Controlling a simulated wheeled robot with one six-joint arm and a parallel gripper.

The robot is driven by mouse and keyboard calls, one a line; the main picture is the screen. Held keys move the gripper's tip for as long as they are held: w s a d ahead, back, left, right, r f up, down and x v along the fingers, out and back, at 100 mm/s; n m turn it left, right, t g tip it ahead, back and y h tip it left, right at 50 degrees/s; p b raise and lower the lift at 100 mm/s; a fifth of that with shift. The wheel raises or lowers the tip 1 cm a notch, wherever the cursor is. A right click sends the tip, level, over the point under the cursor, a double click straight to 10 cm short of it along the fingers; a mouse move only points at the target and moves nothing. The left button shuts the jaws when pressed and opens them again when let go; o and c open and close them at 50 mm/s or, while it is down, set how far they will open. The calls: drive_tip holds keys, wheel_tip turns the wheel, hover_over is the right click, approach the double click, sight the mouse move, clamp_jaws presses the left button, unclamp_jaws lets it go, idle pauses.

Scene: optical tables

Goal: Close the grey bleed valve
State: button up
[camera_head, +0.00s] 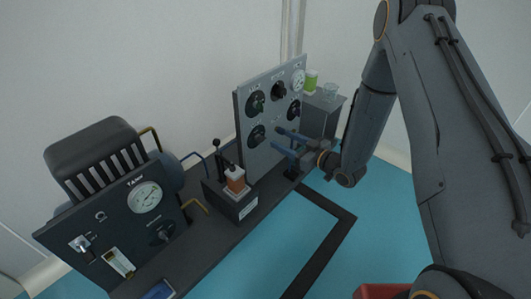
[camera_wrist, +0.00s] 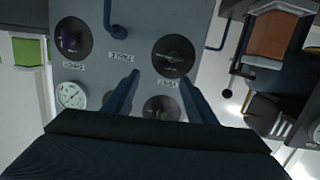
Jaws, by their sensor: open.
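The upright grey panel (camera_head: 243,97) carries several round dark valve knobs, and their labels are too small to read. I cannot tell for sure which is the bleed valve. The lower-left knob (camera_head: 256,137) has a grey-black handle and also shows in the wrist view (camera_wrist: 173,57), near the line between my fingers. The upper-left knob (camera_head: 255,104) shows partly in the wrist view (camera_wrist: 162,108), low between the fingers. The lower-right knob (camera_head: 293,110) has a dark purplish handle in the wrist view (camera_wrist: 73,38). My gripper (camera_head: 278,142) is open and empty in front of the panel.
A gauge (camera_head: 298,79) sits at the panel's upper right. Left of the panel stand a block with an orange-brown item (camera_head: 235,182), a black lever (camera_head: 217,146) and a TANK panel (camera_head: 112,222). Blue floor is open in front.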

sight(261, 139)
drive_tip(key=w+a+f+y+b, duration=0.2)
drive_tip(key=w+a+f+b, duration=0.1)
drive_tip(key=a+b, duration=0.2)
drive_tip(key=shift+w+a+f+b, duration=0.3)
drive_tip(key=shift+a+f, duration=0.1)
drive_tip(key=shift+a, duration=0.8)
drive_tip(key=shift+c, duration=0.3)
drive_tip(key=c, duration=1)
